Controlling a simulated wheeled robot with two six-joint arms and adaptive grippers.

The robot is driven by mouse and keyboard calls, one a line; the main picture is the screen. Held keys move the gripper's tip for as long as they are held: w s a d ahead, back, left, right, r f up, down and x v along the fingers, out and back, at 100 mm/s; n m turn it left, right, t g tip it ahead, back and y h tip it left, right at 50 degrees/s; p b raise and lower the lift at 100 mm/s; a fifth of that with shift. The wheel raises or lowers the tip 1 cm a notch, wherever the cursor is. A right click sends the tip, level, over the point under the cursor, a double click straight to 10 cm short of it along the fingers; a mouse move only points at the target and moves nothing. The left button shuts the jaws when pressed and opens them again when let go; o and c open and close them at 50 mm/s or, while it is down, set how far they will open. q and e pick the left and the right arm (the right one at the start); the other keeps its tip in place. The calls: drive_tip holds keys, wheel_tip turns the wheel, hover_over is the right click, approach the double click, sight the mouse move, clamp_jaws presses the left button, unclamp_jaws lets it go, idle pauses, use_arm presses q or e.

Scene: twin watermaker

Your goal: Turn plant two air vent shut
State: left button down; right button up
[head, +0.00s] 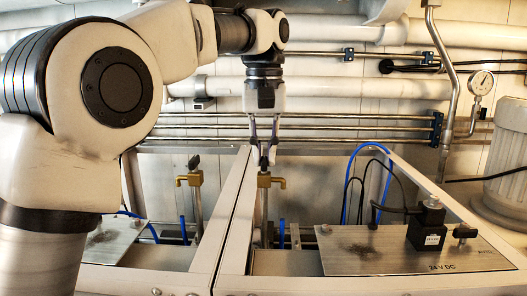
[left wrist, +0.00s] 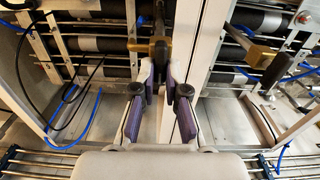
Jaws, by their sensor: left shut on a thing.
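A matching brass vent (head: 189,181) with a black handle (head: 193,161) stands in the left-hand plant, untouched. My right gripper is out of view.
White frame bars (head: 236,215) run between the two plants, close beside the gripped vent. A metal panel marked 24 V DC (head: 420,258) carries a black connector (head: 427,228). Blue and black hoses loop behind it. Steel pipes (head: 340,127) cross the back wall.

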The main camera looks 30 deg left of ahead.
use_arm(q)
drive_tip(key=shift+f, duration=0.15)
idle(0.4)
drive_tip(key=c, duration=1.2)
unclamp_jaws()
